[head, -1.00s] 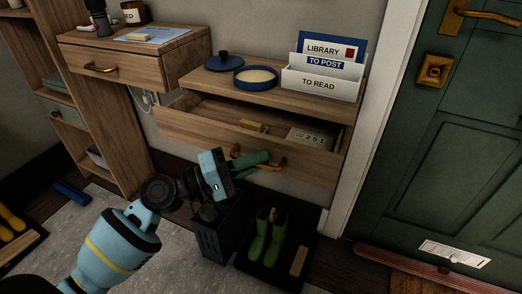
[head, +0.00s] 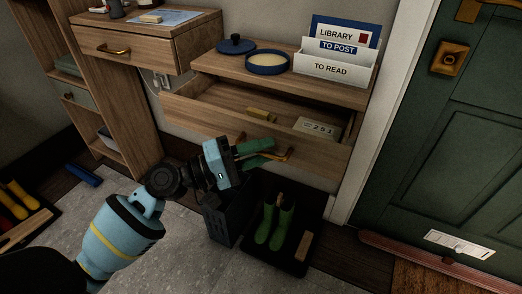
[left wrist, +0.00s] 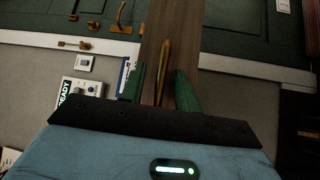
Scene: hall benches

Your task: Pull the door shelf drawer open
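The door shelf drawer (head: 200,112) is a wooden drawer below the small wall shelf (head: 300,83). It stands pulled out, with its inside showing. Its brass bar handle (head: 289,154) is on the front, partly hidden by my left gripper. My left gripper (head: 262,153), with green fingers, is at the handle. In the left wrist view, the handle (left wrist: 163,75) lies between the two spread fingers (left wrist: 160,78), with a gap on each side. My right gripper is not in view.
A yellowish block (head: 262,115) and a small box marked 251 (head: 318,127) lie in the drawer. A letter holder (head: 335,72) and a round blue dish (head: 267,63) stand on the shelf. Green boots (head: 275,225) and a dark bin (head: 222,218) stand below. A green door (head: 455,150) is at right.

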